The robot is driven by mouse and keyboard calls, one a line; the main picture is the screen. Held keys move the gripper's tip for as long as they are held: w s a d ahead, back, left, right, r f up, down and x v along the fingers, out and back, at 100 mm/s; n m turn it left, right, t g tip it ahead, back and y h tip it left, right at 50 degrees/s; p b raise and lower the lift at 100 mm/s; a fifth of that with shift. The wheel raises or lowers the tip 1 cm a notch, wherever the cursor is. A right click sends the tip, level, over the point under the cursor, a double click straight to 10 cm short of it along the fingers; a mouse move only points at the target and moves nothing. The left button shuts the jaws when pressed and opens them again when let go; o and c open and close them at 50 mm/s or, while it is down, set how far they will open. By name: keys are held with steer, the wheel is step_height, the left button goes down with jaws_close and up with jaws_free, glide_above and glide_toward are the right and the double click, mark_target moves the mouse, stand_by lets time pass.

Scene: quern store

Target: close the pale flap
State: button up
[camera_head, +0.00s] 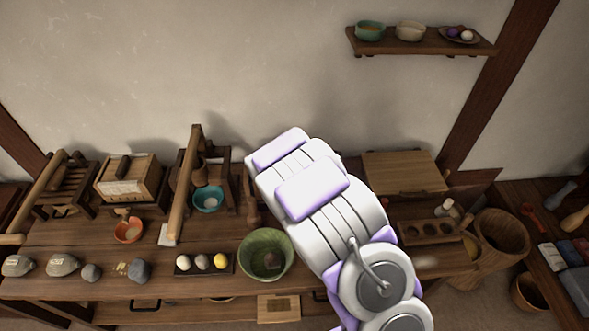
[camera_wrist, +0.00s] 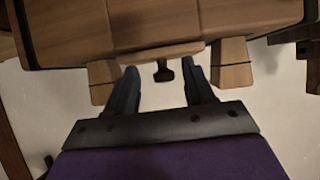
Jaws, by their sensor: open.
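A pale wooden panel (camera_head: 278,308) with a small darker patch in its middle shows below the bench's front edge in the head view. It looks like the pale flap, lowered outward, but I cannot be sure. My gripper (camera_wrist: 160,88) shows in the wrist view with its two dark fingers apart and nothing clearly held between them. Brown planked woodwork (camera_wrist: 150,25) fills the top of that view, with a small dark knob-like piece (camera_wrist: 164,72) beyond the fingers. In the head view my arm hides the gripper. I cannot tell whether the fingers touch anything.
A green bowl (camera_head: 266,254) stands left of my arm. A tray of round stones (camera_head: 204,263), an orange bowl (camera_head: 128,230) and a teal bowl (camera_head: 208,199) stand farther left. A pale-topped box (camera_head: 405,171) and a holed rack (camera_head: 431,232) are on the right.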

steer(key=p+v, duration=0.4)
steer(key=v, duration=0.2)
steer(key=shift+a+r, duration=0.35)
steer(key=shift+r, duration=0.2)
steer(key=p, duration=0.3)
steer(key=shift+s+a+r, duration=0.1)
steer(key=shift+s+r, duration=0.1)
steer(key=shift+s, duration=0.05)
steer(key=shift+r+p, duration=0.1)
steer(key=shift+p, duration=0.6)
steer(key=shift+s+p, duration=0.15)
steer(key=shift+p, duration=0.35)
steer(key=p+v, duration=0.7)
steer(key=p, duration=0.6)
steer(key=shift+s, duration=0.4)
